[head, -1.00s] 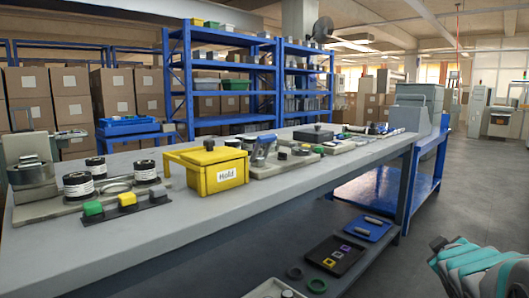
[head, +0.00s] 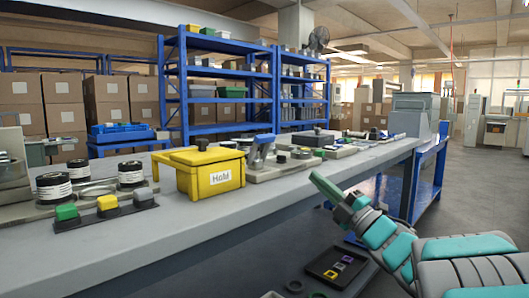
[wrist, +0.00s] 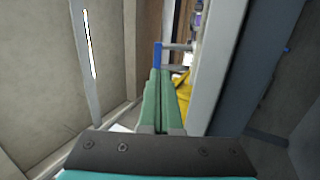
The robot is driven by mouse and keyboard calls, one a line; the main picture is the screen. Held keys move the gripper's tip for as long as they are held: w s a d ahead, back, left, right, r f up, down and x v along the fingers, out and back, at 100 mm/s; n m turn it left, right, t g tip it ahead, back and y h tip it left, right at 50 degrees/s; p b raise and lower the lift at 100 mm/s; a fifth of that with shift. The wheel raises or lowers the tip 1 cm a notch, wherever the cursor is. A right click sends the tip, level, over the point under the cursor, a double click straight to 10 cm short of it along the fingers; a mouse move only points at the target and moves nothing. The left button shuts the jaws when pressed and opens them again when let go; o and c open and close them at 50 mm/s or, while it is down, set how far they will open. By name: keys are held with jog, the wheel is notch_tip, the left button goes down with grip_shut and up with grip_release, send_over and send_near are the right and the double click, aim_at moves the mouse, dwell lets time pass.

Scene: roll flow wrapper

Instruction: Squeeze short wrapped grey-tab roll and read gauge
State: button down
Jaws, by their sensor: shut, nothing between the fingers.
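I cannot tell which roll carries a grey tab. Green, yellow and grey blocks (head: 108,204) sit on a dark strip in front of them. No gauge reading is legible. My gripper (head: 322,184) is shut and empty, at the bench's front edge, right of the yellow box and well apart from the rolls. In the wrist view its green fingers (wrist: 160,82) lie together.
A yellow box marked Hold (head: 212,178) stands between the rolls and my gripper. Fixtures (head: 285,165) and a grey bin (head: 417,107) line the bench (head: 200,232). A dark tray (head: 335,268) lies below. Open floor lies to the right.

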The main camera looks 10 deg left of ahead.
aim_at(267, 140)
jog(key=shift+s+a+n+g+y, duration=0.35)
jog(key=shift+a+n+g+y, duration=0.45)
jog(key=shift+n+y, duration=0.1)
jog(key=x, duration=1.4)
jog(key=shift+d, duration=0.1)
jog(key=shift+r, duration=0.25)
